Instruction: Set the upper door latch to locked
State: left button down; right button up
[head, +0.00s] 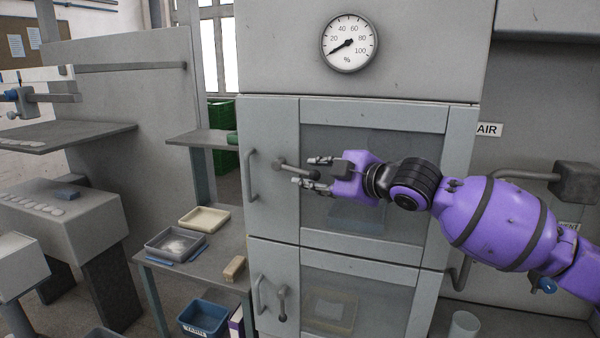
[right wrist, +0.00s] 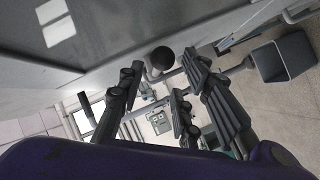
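The upper door latch (head: 292,167) is a dark grey lever on the frame of the upper cabinet door (head: 375,116). It points right and slightly down, close to horizontal. My right gripper (head: 318,172) is open at the lever's free end, with one finger above it and one below it in the head view. In the right wrist view the dark round knob of the lever (right wrist: 162,58) shows between the spread fingers, beyond their tips. I cannot tell whether a finger touches it. My left gripper is not in view.
A vertical door handle (head: 250,175) stands left of the latch. The lower door has its own latch (head: 282,303), which hangs down. A side table (head: 222,262) with trays stands at the left. A pressure-style gauge (head: 350,43) is above.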

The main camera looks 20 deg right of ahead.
aim_at(304, 172)
jog(key=x, duration=0.4)
jog(key=shift+w+a+f, duration=0.1)
jog(key=shift+w+a, duration=0.1)
jog(key=shift+w, duration=0.15)
grip_shut()
jog(key=shift+f, duration=0.1)
